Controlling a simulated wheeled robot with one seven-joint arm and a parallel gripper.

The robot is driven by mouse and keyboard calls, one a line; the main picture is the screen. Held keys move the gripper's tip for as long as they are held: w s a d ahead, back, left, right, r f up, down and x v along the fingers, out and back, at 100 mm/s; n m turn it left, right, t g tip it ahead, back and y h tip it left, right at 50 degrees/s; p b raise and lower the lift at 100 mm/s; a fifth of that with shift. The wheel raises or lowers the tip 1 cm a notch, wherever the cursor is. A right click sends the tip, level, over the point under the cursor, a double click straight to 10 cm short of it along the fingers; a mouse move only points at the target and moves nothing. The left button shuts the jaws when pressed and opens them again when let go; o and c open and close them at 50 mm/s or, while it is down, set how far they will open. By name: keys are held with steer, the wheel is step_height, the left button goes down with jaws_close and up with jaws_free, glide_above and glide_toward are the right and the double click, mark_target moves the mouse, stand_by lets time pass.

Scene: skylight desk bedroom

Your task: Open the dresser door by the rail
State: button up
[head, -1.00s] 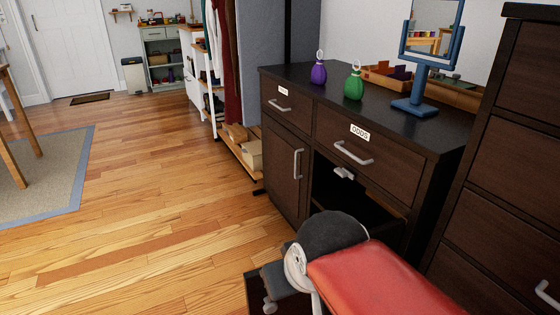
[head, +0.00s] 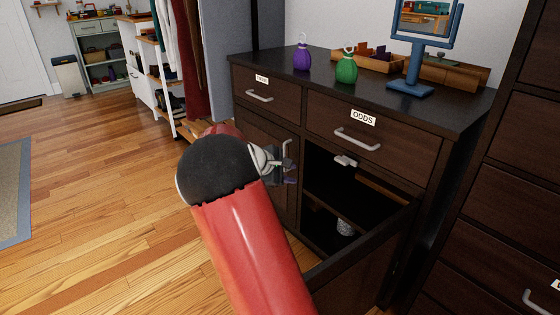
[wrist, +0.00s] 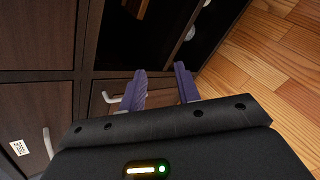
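The dark brown dresser (head: 372,123) has a left door (head: 257,137) that looks shut, with an upright pale metal rail (head: 285,152). To its right is an open compartment, with an open door panel (head: 372,262) reaching toward me. My gripper (head: 287,170) is at the left door's rail in the head view, partly hidden by my red arm. In the wrist view my gripper (wrist: 162,88) has its two purple fingers apart. The rail (wrist: 111,98) shows beside and partly behind the left finger. I cannot tell whether it touches a finger or passes between them.
An ODDS drawer (head: 393,144) with its handle is above the compartment. A purple bottle (head: 302,58), a green bottle (head: 347,67) and a blue mirror stand (head: 410,86) are on top. Another dark cabinet (head: 520,170) closes off the right. Wooden floor (head: 110,200) is clear at left.

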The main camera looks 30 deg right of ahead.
steer(key=w+d+f+n+t+h, duration=0.1)
steer(key=w+f+n+t+h, duration=0.2)
steer(key=w+n, duration=0.4)
steer(key=w+d+f+n+t+h, duration=0.1)
steer(key=w+f+n+t+h, duration=0.15)
steer(key=w+f+n, duration=0.5)
steer(key=w+d+r+m, duration=0.1)
steer(key=w+d+r, duration=0.1)
steer(key=w+d, duration=0.2)
steer(key=d+h, duration=0.1)
steer(key=d, duration=0.1)
steer(key=shift+w+d+r+m+g+b, duration=0.15)
steer(key=shift+w+d+m+g+b, duration=0.05)
steer(key=shift+d+m+g+b, duration=0.2)
jaws_close()
